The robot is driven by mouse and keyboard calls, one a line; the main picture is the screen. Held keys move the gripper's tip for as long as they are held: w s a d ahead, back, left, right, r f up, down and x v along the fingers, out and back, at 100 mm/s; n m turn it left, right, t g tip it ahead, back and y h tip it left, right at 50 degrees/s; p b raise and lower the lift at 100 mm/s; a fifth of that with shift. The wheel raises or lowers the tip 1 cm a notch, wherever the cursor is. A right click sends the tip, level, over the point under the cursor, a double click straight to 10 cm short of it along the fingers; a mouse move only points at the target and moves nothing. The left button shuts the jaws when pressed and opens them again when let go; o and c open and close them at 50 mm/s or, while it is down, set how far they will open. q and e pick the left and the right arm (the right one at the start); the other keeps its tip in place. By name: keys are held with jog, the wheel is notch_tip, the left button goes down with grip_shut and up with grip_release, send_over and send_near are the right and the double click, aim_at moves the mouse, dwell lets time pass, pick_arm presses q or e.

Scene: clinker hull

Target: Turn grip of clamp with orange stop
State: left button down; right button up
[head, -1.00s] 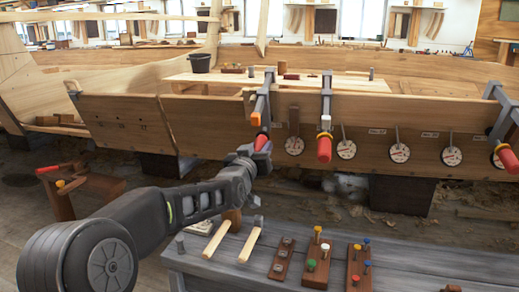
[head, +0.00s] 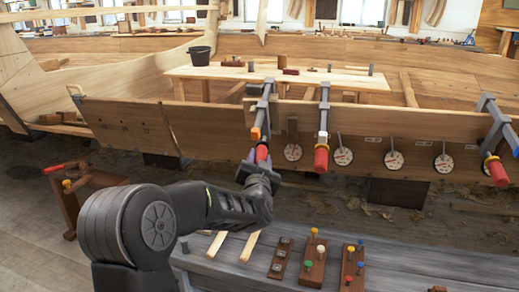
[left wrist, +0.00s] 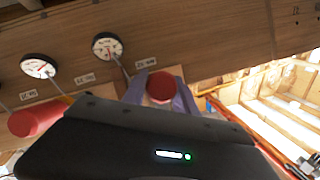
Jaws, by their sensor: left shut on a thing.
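The clamp with the orange stop (head: 256,134) hangs on the upper edge of the wooden hull plank, left of the middle clamp. Its red grip (head: 262,153) points down toward me. My left gripper (head: 258,163) is at this grip from below, fingers on both sides of it. In the left wrist view the round red grip end (left wrist: 160,88) sits between the two grey fingers, and the gripper is shut on it. The clamp's upper parts are hidden in the wrist view. My right gripper is not in view.
Several dial gauges (head: 394,160) line the plank. A grey bench (head: 215,267) with peg blocks (head: 313,262) stands below my arm.

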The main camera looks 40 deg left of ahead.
pick_arm(q)
jog(key=shift+d+f+m+g+y+p, duration=0.1)
jog(key=shift+m+g+y+p, duration=0.2)
jog(key=shift+m+y+p, duration=0.75)
jog(key=shift+f+m+y+p, duration=0.15)
jog(key=shift+m+y+p, duration=0.25)
jog(key=shift+m+y, duration=0.7)
jog(key=c, duration=1.4)
grip_release()
jog(key=o, duration=0.4)
jog(key=shift+o, duration=0.2)
jog(key=shift+s, duration=0.1)
